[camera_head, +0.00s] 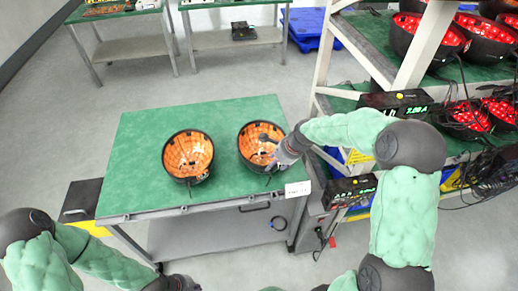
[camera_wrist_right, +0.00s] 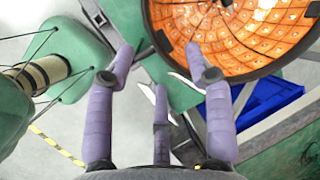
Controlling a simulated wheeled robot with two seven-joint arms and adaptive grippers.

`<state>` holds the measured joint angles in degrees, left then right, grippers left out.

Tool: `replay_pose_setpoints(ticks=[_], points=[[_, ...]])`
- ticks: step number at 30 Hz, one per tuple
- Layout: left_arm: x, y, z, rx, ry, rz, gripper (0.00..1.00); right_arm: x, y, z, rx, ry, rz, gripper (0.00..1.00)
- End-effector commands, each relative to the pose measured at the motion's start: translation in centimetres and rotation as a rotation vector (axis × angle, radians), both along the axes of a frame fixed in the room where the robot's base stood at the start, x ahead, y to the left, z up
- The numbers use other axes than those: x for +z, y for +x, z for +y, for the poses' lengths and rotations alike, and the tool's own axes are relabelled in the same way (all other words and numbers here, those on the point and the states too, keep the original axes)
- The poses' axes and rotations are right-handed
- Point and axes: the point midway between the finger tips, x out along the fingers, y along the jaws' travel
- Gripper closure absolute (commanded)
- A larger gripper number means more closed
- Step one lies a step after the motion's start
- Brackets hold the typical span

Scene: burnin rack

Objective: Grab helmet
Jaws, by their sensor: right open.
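Two dark-rimmed helmets with glowing orange, tiled insides sit open side up on the green table (camera_head: 225,187). The left helmet (camera_head: 187,155) stands apart from my arms. The right helmet (camera_head: 260,143) is by my right gripper (camera_head: 276,160), which reaches its right front rim from the right. In the right wrist view, the open, empty right gripper (camera_wrist_right: 160,62) has its fingers spread, with a helmet (camera_wrist_right: 235,35) beyond them at the upper right. I cannot tell whether a finger touches the rim. My left arm shows at the lower left, but its gripper is out of view.
A rack (camera_head: 320,75) on the right holds several red-lit helmets, power supplies (camera_head: 352,190) and loose cables, close to my right arm. A black box (camera_head: 82,198) stands left of the table. More tables stand at the back, with a blue pallet (camera_head: 308,28) beside them.

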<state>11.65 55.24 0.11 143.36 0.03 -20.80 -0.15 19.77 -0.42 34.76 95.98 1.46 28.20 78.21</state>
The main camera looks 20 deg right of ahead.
Motion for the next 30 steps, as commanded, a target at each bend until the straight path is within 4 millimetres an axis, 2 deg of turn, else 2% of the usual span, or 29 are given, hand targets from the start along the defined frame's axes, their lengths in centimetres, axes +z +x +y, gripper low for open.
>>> replay_pose_setpoints(ticks=[1,6,14,21,24,30], points=[[-0.3,-0.2,0.0,-0.002,-0.001,0.002,1.00,-0.9,0.2,0.2,0.001,0.001,0.003,0.47],[-1.0,-0.1,0.0,-0.002,-0.001,0.002,1.00,-3.2,1.0,0.8,0.003,0.001,0.003,0.47],[-1.4,-0.1,0.0,-0.002,0.000,0.002,1.00,-4.8,1.7,1.1,0.001,0.000,0.002,0.47],[-2.5,-0.1,0.0,-0.002,0.000,0.002,1.00,-8.0,2.8,1.9,0.002,0.001,0.003,0.47],[-2.6,-0.1,0.0,-0.002,0.000,0.002,1.00,-8.6,3.1,2.0,0.001,0.000,0.002,0.47],[-2.6,-0.1,0.0,-0.002,0.000,0.002,1.00,-8.6,3.2,2.0,0.001,0.000,0.000,0.47]])
